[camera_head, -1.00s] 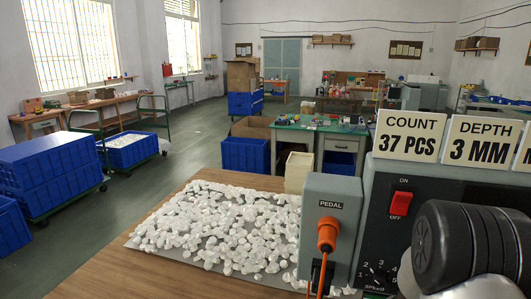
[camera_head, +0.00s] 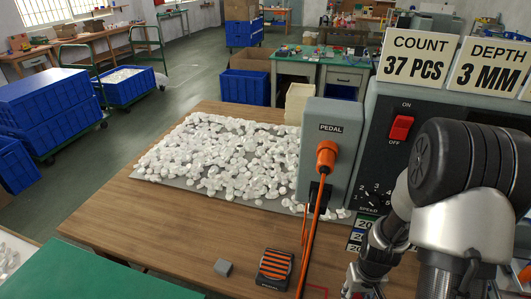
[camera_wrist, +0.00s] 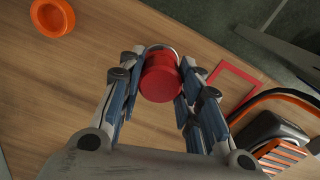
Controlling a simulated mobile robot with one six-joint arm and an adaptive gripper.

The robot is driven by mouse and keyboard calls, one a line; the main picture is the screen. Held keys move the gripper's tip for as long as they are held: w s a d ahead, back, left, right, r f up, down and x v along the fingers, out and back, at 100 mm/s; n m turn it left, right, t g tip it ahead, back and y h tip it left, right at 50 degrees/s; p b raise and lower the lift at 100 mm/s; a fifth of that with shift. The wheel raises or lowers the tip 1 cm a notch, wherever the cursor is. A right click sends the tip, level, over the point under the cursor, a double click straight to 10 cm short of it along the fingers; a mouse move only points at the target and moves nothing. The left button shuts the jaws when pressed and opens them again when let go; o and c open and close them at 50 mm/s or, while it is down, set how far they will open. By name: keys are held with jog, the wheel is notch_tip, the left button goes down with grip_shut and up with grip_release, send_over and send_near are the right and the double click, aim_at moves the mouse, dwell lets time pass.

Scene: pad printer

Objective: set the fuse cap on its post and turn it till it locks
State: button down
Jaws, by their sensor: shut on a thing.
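The wrist view shows a red round cap (camera_wrist: 160,80), which I take for the fuse cap, with a silvery rim at its far edge. My gripper (camera_wrist: 158,82) is shut on it, with a finger on each side. The cap appears above the wooden tabletop. In the head view my gripper (camera_head: 366,284) is at the bottom edge, partly cut off, and the cap cannot be made out there. I cannot make out the fuse post in either view.
The printer's dark panel (camera_head: 389,150) and grey pedal box (camera_head: 333,135) stand behind my gripper. An orange cable runs down to a striped pedal (camera_head: 275,267).

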jog(key=c, duration=1.5)
grip_release()
jog(key=shift+m, duration=0.5)
jog(key=shift+c, duration=0.2)
jog(key=shift+o, duration=1.1)
jog(key=shift+m, duration=1.2)
jog(key=o, duration=0.6)
notch_tip(320, 180, up, 12)
notch_tip(320, 180, up, 13)
jog(key=n+t, duration=0.2)
send_over(355, 297)
jog(key=s+a, duration=0.4)
jog(key=a, duration=0.2)
jog(key=s+a+r+t, duration=0.1)
jog(key=s+r, duration=0.1)
jog(key=s, duration=0.1)
jog(key=s+a+r+n, duration=0.1)
jog(key=s+a+r, duration=0.1)
jog(key=s, duration=0.1)
jog(key=s+a+r+n+t, duration=0.1)
jog(key=s+r, duration=0.1)
jog(key=s, duration=0.1)
jog(key=shift+s+a+r+t, duration=0.2)
jog(key=shift+s+a+t, duration=0.05)
jog(key=shift+s+t, duration=0.1)
